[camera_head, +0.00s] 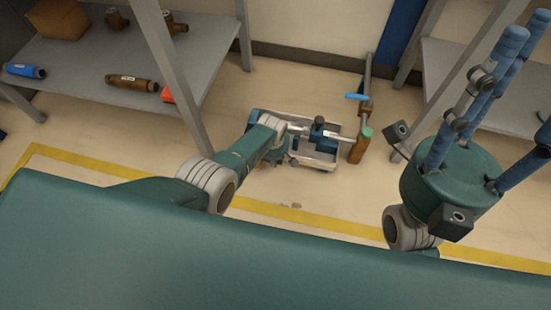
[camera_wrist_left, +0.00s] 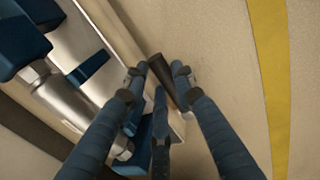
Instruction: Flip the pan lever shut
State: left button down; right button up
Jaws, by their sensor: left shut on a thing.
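The grey drip pan (camera_head: 322,161) sits on the floor under the meter bench. In the left wrist view its pale wall (camera_wrist_left: 118,38) runs diagonally. A dark lever handle (camera_wrist_left: 160,68) stands at the pan's edge, between the fingers of my left gripper (camera_wrist_left: 160,80). My left gripper (camera_head: 282,160) is low at the pan's left end in the head view, partly hidden by its own arm. Its fingers are closed around the dark handle; the contact is partly hidden. My right gripper (camera_head: 495,100) is raised at the right, its blue fingers spread and empty.
A pipe with a blue meter body (camera_head: 317,130) runs above the pan. A standing pipe with a blue-handled valve (camera_head: 357,97) is right of it. Shelves (camera_head: 115,65) with fittings stand at the left.

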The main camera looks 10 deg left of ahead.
dwell(0.3)
pick_arm(q)
jog(key=c, duration=1.4)
grip_release()
jog(key=shift+r, duration=0.1)
jog(key=shift+r, duration=0.45)
notch_tip(320, 180, up, 11)
jog(key=s, duration=0.2)
jog(key=shift+s+f, duration=0.15)
jog(key=shift+f, duration=0.05)
jog(key=shift+a, duration=0.1)
